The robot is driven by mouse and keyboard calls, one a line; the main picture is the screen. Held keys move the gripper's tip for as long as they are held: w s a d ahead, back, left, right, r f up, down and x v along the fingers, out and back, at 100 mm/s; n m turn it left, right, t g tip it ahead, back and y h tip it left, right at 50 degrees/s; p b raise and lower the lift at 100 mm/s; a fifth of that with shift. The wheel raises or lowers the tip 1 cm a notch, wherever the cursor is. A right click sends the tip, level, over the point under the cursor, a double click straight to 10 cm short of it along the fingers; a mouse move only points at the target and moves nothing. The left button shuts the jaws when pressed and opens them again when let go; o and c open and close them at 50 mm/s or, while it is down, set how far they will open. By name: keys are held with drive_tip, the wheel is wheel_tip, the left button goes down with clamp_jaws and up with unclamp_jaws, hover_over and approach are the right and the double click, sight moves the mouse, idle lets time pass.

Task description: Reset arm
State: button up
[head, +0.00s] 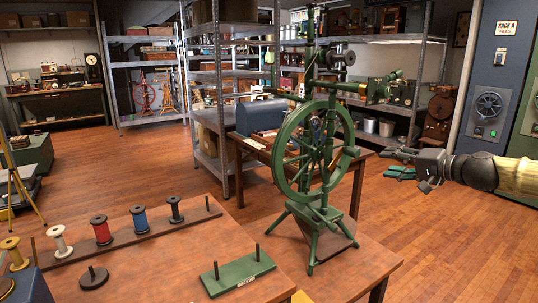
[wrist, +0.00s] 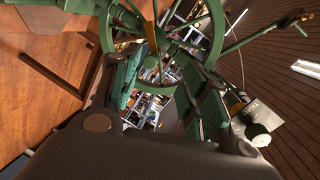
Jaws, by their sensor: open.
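My gripper (head: 396,164) is at the right in the head view, held in the air to the right of the green spinning wheel (head: 284,150). Its fingers point left toward the wheel, and a gap shows between them and the wheel's frame. In the wrist view my gripper (wrist: 163,92) has its two green-padded fingers spread apart. Nothing is seen between them except the background. The spinning wheel (wrist: 212,45) also fills the upper part of the wrist view, beyond the fingers. The wheel stands upright on the wooden table in the head view.
The front table (head: 150,262) holds a spool rack (head: 120,238) with several spools and a green two-peg stand (head: 237,272). A second table with a grey-blue box (head: 261,117) stands behind the wheel. Metal shelves (head: 219,90) line the back. Open wooden floor (head: 440,245) lies at the right.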

drive_tip(key=s+a+f+g+h, duration=0.1)
drive_tip(key=a+f, duration=0.3)
drive_tip(key=f, duration=0.3)
drive_tip(key=a+f+g, duration=0.1)
drive_tip(key=a+f, duration=0.2)
drive_tip(key=f, duration=0.5)
drive_tip(key=s+a+f+n+g+h, duration=0.1)
drive_tip(key=s+a+f+g, duration=0.15)
drive_tip(key=s+f, duration=0.45)
drive_tip(key=s+a+f+n+g+h, duration=0.1)
drive_tip(key=s+a+f+h, duration=0.15)
drive_tip(key=f, duration=0.95)
drive_tip(key=s+a+f+g, duration=0.25)
drive_tip(key=s+f, duration=0.25)
drive_tip(key=f, duration=0.4)
drive_tip(key=s+f+n+g+h, duration=0.2)
drive_tip(key=s+f, duration=1.1)
drive_tip(key=s, duration=0.4)
drive_tip(key=s+d+f+n+g+h, duration=0.1)
drive_tip(key=s+f+n, duration=0.15)
drive_tip(key=s, duration=0.65)
drive_tip(key=s+d+f+n+g+h, duration=0.1)
drive_tip(key=s+f, duration=0.2)
drive_tip(key=s, duration=0.6)
wheel_tip(320, 180, up, 12)
drive_tip(key=p, duration=1.3)
drive_tip(key=shift+s+r, duration=0.15)
drive_tip(key=shift+r, duration=0.05)
